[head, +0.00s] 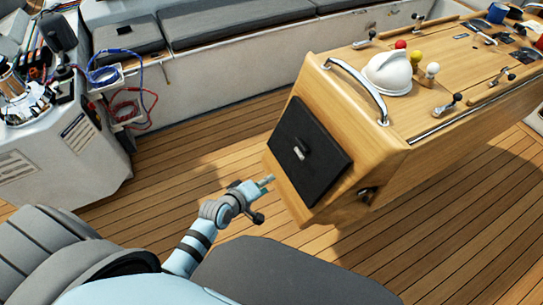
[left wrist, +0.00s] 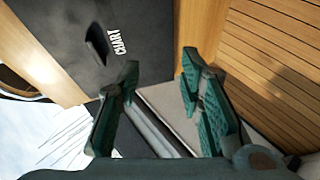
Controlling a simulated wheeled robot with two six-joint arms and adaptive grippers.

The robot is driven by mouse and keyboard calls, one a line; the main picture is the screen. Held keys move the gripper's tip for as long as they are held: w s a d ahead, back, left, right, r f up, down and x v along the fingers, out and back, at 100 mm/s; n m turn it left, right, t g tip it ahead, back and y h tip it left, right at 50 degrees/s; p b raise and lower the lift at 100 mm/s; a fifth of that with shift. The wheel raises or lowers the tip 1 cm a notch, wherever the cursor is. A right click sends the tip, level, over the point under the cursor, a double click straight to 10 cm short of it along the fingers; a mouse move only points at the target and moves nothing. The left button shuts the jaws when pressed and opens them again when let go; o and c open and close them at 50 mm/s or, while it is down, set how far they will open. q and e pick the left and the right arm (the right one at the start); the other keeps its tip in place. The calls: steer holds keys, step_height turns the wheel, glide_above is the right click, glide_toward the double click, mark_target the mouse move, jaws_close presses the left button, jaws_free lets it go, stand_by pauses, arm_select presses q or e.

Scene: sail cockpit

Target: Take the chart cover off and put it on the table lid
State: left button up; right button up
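The chart cover (head: 322,172) is a black, roughly square panel fitted on the near sloping end of the wooden table (head: 345,108). A small handle (head: 301,149) sticks out from it. In the left wrist view the cover (left wrist: 60,35) shows its white CHART label and dark handle (left wrist: 97,43). The table's wooden top (head: 445,48), which I take as the lid, lies above and behind the cover. My left gripper (head: 266,181) is just left of the cover's lower left edge. Its fingers are spread and empty in the left wrist view (left wrist: 160,72), apart from the handle. My right gripper is out of view.
A curved metal rail (head: 360,85) runs along the table's near top edge. A white dome (head: 388,73), coloured knobs and small levers occupy parts of the top. A white unit with cables (head: 65,150) stands left. Wooden floor (head: 200,135) lies open between.

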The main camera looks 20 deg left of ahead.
arm_select(q)
steer(key=n+t+h, duration=0.1)
steer(key=t, duration=0.1)
glide_toward(300, 146)
steer(key=b+x, duration=0.5)
steer(key=x, duration=0.2)
steer(key=shift+w+f, duration=0.2)
steer(key=shift+f, duration=0.05)
steer(key=shift+w+d, duration=0.15)
steer(key=shift+w, duration=0.25)
jaws_close()
steer(key=shift+s, duration=0.1)
